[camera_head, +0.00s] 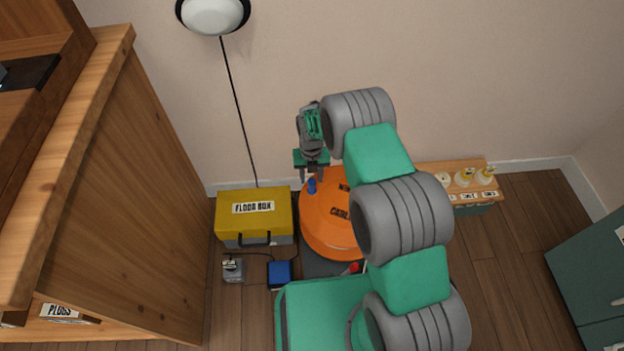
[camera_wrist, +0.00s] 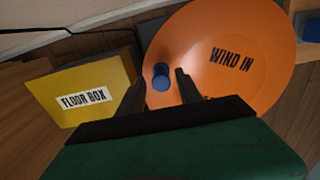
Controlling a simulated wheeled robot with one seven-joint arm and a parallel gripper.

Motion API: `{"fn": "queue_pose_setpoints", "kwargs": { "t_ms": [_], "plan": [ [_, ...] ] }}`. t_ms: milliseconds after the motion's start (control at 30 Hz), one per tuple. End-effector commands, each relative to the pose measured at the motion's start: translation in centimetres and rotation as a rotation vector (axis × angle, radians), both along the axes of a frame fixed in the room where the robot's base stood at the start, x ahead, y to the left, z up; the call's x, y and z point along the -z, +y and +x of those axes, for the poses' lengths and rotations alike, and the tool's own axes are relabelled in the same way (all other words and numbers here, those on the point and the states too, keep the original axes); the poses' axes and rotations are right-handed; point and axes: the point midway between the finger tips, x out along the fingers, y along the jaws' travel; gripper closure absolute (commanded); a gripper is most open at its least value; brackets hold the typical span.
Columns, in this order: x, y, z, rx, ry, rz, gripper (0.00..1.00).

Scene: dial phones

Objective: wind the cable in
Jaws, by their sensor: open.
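The orange cable reel (camera_head: 325,222) stands on the floor, its round face partly hidden behind my arm. Its face carries the words "WIND IN", which show whole in the wrist view (camera_wrist: 255,60). A blue knob (camera_head: 311,186) sticks up near the edge of the face; in the wrist view the knob (camera_wrist: 161,76) lies between and just beyond my fingertips. My gripper (camera_head: 311,176) is open above the knob, with a finger on either side in the picture. I cannot tell whether the fingers touch it. My gripper also shows in the wrist view (camera_wrist: 160,84).
A yellow floor box (camera_head: 235,212) stands just left of the reel. A grey block (camera_head: 233,272) and a blue block (camera_head: 279,273) lie in front of it. A low wooden bench (camera_head: 450,168) stands right, a wooden cabinet (camera_head: 130,200) far left. A wall lamp hangs above.

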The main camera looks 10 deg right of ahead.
Motion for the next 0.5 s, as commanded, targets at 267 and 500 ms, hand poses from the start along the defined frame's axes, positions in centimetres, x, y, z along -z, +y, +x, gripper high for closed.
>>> {"fn": "queue_pose_setpoints", "kwargs": {
  "t_ms": [267,500],
  "plan": [
    [-4.5,0.0,-0.1,-0.001,0.001,0.000,0.58],
    [-4.5,0.0,-0.1,-0.001,0.001,0.000,0.58]
  ]
}}
